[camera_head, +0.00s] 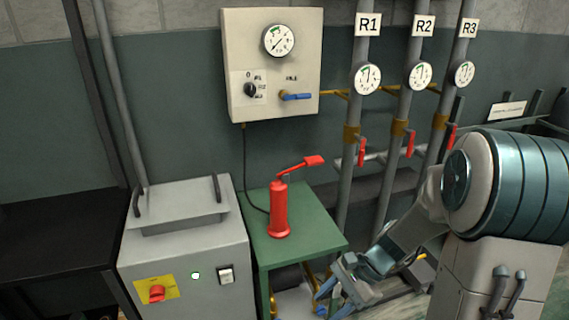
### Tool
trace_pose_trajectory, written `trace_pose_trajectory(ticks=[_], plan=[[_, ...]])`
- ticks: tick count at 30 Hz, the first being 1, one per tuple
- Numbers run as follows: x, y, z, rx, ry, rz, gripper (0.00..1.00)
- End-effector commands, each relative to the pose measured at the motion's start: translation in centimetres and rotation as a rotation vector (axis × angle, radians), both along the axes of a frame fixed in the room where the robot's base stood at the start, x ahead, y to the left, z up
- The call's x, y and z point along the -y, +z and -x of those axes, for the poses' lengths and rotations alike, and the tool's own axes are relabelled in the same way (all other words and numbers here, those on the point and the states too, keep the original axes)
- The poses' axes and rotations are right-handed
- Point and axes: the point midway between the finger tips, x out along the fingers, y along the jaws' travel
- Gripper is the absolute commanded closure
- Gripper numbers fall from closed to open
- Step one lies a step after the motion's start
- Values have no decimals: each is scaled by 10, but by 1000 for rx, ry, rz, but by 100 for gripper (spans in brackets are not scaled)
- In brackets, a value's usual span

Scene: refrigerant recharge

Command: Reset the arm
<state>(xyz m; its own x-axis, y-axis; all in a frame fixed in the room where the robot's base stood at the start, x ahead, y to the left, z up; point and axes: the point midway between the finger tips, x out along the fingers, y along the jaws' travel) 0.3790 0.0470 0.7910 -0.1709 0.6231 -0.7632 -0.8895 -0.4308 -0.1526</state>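My arm comes in from the right side and reaches down and to the left. My gripper (329,302) is low in the picture, beside the front right leg of the green table (315,243). Its two bluish fingers look spread apart, with nothing seen between them. It does not appear to touch anything, though the lower part is close to the picture's bottom edge.
A red hand pump (279,212) stands upright on the green table. A grey machine (185,262) with a red knob stands left. Pipes R1 (357,120), R2 (405,115) and R3 (449,110) carry gauges and red valve levers. A gauge panel (240,40) hangs behind.

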Motion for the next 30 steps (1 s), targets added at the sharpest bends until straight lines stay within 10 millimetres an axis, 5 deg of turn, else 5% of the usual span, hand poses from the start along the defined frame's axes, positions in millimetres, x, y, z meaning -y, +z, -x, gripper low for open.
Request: trace_pose_trajectory(ticks=[1,18,24,30], plan=[[0,25,6,55,65,44,54],[32,186,68,582,742,500,54],[42,221,80,705,894,610,54],[46,230,84,743,946,648,54]])
